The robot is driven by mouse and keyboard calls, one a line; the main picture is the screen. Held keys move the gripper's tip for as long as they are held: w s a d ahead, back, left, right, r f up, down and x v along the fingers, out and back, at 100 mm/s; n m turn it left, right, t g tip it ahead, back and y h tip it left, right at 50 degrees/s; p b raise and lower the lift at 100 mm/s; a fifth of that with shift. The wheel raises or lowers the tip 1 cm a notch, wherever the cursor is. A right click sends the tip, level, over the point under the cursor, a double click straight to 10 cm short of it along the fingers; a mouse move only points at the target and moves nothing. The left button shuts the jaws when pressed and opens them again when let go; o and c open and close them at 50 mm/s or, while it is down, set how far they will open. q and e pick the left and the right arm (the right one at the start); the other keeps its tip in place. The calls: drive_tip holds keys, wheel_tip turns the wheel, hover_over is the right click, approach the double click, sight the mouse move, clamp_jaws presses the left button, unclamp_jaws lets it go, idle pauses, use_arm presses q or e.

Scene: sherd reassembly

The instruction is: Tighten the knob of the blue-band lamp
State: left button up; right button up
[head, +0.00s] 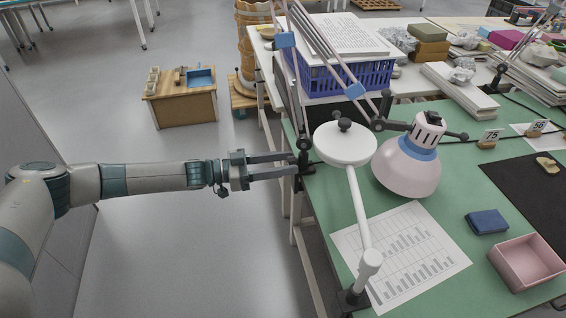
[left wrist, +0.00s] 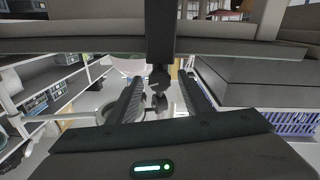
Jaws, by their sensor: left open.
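The blue-band lamp has a pale pinkish shade with a blue band (head: 418,148). Its jointed arm has more blue bands and runs to a black clamp (head: 303,168) at the table's left edge. My left gripper (head: 296,163) reaches in from the left, open, with its fingertips at this clamp. In the left wrist view, a dark knob-like part (left wrist: 158,80) shows between the open fingers (left wrist: 161,90). I cannot tell whether the fingers touch it. My right gripper is not in view.
A white lamp (head: 345,145) stands close on the right, its arm crossing a printed sheet (head: 400,255). A blue basket (head: 345,75) sits behind. A pink box (head: 527,262) and a blue block (head: 487,222) lie on the green table. The floor left of the table is clear around my arm.

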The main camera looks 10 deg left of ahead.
use_arm(q)
drive_tip(key=shift+c, duration=0.7)
drive_tip(key=c, duration=0.9)
drive_tip(key=m, duration=0.5)
drive_tip(key=shift+m+p, duration=0.3)
drive_tip(key=shift+p, duration=0.1)
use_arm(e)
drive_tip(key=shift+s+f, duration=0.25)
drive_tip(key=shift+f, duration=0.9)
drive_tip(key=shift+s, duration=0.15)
use_arm(q)
drive_tip(key=o, duration=1)
drive_tip(key=shift+o, duration=0.2)
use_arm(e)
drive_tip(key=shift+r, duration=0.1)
